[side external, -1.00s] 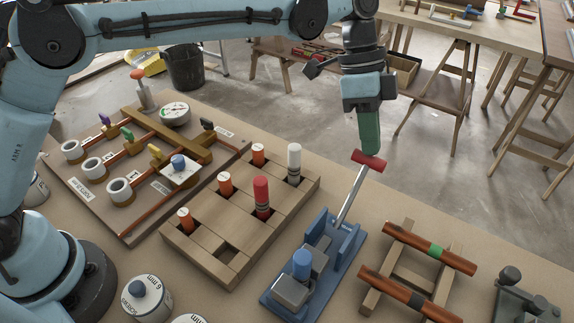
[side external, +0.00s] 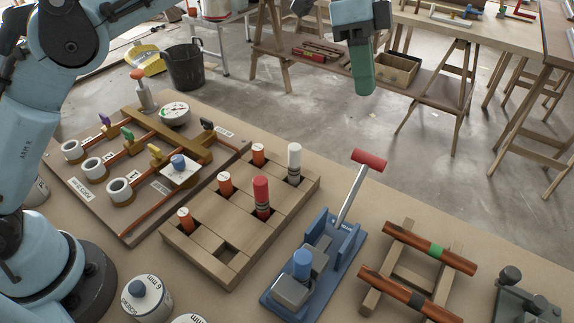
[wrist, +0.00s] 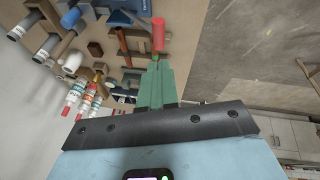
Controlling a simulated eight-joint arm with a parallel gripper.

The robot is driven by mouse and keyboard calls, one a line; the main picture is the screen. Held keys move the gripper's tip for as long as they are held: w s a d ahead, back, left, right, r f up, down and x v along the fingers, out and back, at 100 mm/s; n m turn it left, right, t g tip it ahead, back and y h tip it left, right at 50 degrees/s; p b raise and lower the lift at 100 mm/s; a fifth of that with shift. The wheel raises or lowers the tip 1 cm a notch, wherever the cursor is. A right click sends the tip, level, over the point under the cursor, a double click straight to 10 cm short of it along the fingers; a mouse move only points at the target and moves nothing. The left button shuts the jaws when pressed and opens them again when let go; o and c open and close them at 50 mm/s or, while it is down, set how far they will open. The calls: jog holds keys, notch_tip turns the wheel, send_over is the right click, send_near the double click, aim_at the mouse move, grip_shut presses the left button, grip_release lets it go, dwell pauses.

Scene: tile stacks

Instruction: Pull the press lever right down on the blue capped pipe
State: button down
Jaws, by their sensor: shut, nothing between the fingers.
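The blue press (side external: 318,240) stands on the bench at front centre. Its metal lever (side external: 350,197) leans up and to the right, ending in a red handle (side external: 369,159). A blue capped pipe (side external: 302,264) stands upright in the press, by the grey block. My gripper (side external: 363,90) has green fingers, which are shut and empty. It is above the red handle and apart from it. In the wrist view the gripper (wrist: 156,62) points toward the red handle (wrist: 158,36). The lower part of the pipe is hidden.
A wooden rack (side external: 215,252) with orange, red and white capped pieces stands left of the press. A wooden stand (side external: 398,275) holding copper pipes is on the right. A board with valves and a gauge (side external: 174,114) is at the left. Space above the press is clear.

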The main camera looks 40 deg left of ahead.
jog(key=shift+v, duration=1.25)
jog(key=s+a+n+t+y, duration=0.1)
jog(key=s+a+n+t, duration=0.1)
jog(key=a+n, duration=0.35)
jog(key=s+a+n+t, duration=0.3)
jog(key=a, duration=0.6)
jog(key=s+a+f+n+t+y, duration=0.3)
jog(key=s+a+f+n, duration=0.4)
jog(key=s+a+f, duration=0.3)
notch_tip(320, 180, down, 2)
jog(key=shift+s+a+f+t, duration=0.1)
jog(key=shift+s+a+t, duration=0.35)
jog(key=shift+s, duration=0.6)
